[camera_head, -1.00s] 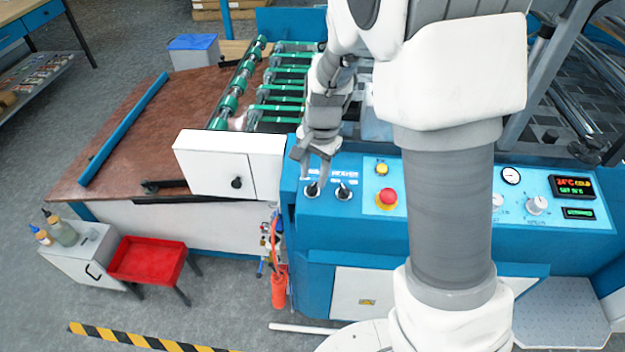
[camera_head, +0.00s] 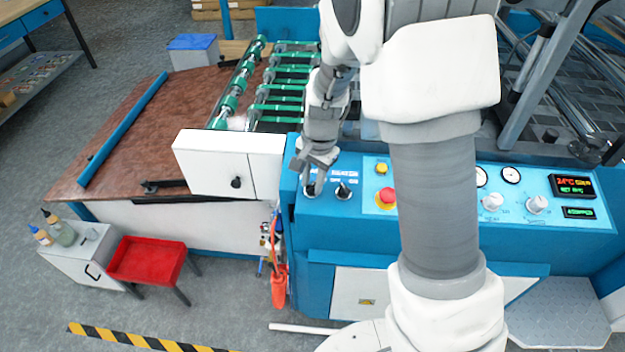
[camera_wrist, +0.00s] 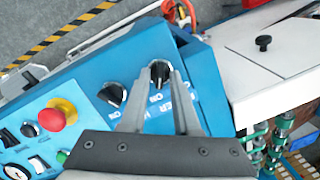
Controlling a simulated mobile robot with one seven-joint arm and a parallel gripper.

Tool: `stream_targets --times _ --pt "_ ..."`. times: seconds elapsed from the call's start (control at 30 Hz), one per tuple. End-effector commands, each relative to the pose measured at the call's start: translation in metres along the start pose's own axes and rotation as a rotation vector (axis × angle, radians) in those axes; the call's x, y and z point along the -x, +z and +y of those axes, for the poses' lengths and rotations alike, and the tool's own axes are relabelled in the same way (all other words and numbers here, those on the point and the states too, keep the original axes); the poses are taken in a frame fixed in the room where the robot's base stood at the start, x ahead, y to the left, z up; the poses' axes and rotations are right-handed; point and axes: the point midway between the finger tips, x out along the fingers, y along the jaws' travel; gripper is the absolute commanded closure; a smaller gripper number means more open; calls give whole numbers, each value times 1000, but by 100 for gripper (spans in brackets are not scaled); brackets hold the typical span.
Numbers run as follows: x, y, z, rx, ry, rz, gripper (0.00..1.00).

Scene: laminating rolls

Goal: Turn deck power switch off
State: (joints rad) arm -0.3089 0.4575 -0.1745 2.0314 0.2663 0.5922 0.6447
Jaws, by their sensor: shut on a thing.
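The blue control panel has two black rotary switches side by side. My gripper (camera_head: 314,180) reaches down onto the left switch (camera_head: 311,191), the one nearer the white box, and its fingers are shut on it. In the wrist view this switch (camera_wrist: 159,72) sits between the tips of my gripper (camera_wrist: 162,78), with "ON" and part of a "POWER" label printed beside it. The fingers cover part of the label and knob, so its exact setting is hard to tell. The other black switch (camera_head: 343,191) stands free just to the right; it also shows in the wrist view (camera_wrist: 113,94).
A red emergency button (camera_head: 387,197) and a yellow button (camera_head: 382,169) are right of the switches. White dials (camera_head: 537,204) and lit displays (camera_head: 573,186) are farther right. A white box (camera_head: 215,164) stands close on the left, with green-ringed rollers (camera_head: 283,85) behind.

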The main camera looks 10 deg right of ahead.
Motion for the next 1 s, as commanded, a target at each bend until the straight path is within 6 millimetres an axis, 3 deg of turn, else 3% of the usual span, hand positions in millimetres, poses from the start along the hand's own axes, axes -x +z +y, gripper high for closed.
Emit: stream_targets --times 0.37,1.0 --pt "0 0 -1 87 16 -1 100" --pt "0 1 -3 637 122 0 100"
